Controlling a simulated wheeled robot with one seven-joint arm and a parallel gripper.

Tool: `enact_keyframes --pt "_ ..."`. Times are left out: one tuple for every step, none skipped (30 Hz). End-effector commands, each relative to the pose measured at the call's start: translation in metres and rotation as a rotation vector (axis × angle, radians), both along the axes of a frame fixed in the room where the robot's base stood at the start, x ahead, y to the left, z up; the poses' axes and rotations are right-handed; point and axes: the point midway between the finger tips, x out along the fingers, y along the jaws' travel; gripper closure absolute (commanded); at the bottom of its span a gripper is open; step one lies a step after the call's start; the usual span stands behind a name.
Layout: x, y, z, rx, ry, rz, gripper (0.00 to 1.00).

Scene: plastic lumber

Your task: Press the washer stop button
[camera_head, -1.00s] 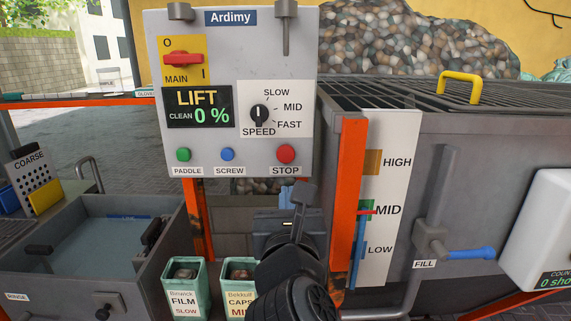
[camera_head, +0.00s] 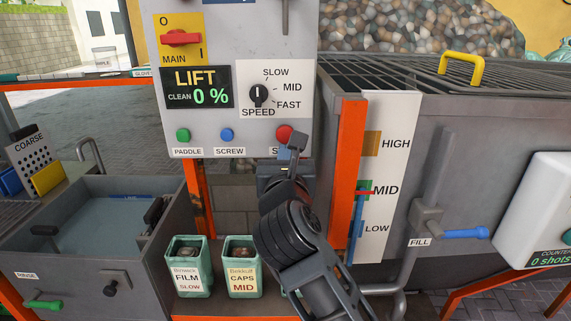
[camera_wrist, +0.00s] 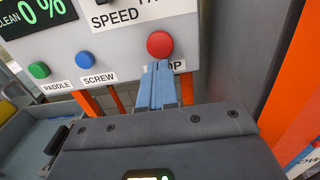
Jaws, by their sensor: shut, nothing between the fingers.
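The red stop button (camera_head: 285,134) is at the lower right of the grey control panel (camera_head: 228,125). It also shows in the wrist view (camera_wrist: 159,44), round and fully visible above my fingertips. My gripper (camera_head: 298,141) is shut and empty, with its tip in front of the lower right of the button and its label in the head view. In the wrist view my blue-grey fingers (camera_wrist: 158,70) point up just below the button and cover part of the STOP label. I cannot tell whether they touch the button.
A blue screw button (camera_head: 226,135) and a green paddle button (camera_head: 183,135) sit left of the stop button. The black speed knob (camera_head: 258,96) is above. An orange post (camera_head: 347,180) stands close to the right.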

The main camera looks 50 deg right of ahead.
Motion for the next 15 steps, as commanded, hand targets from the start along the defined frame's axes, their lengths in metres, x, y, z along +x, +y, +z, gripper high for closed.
enact_keyframes --pt "0.006 -0.009 0.002 0.000 -0.001 -0.003 1.00" --pt "0.009 -0.013 0.002 0.001 -0.002 -0.004 1.00" --pt "0.014 -0.018 0.002 0.001 0.000 -0.002 1.00" --pt "0.017 -0.021 0.003 0.001 -0.001 -0.001 1.00" --pt "0.019 -0.025 0.003 0.001 -0.001 -0.002 1.00" --pt "0.022 -0.029 0.002 0.001 0.001 -0.002 1.00" --pt "0.024 -0.032 0.002 0.001 -0.001 -0.001 1.00" --pt "0.026 -0.034 0.002 0.001 -0.001 -0.001 1.00" --pt "0.029 -0.037 0.002 0.001 -0.001 -0.001 1.00" --pt "0.030 -0.039 0.002 0.001 -0.001 -0.001 1.00" --pt "0.031 -0.040 0.002 0.001 -0.001 -0.001 1.00" --pt "0.032 -0.042 0.002 0.001 -0.001 0.000 1.00" --pt "0.033 -0.042 0.002 0.000 0.000 0.000 1.00" --pt "0.033 -0.043 0.002 0.000 0.000 0.000 1.00" --pt "0.033 -0.043 0.001 0.000 0.000 0.001 1.00"
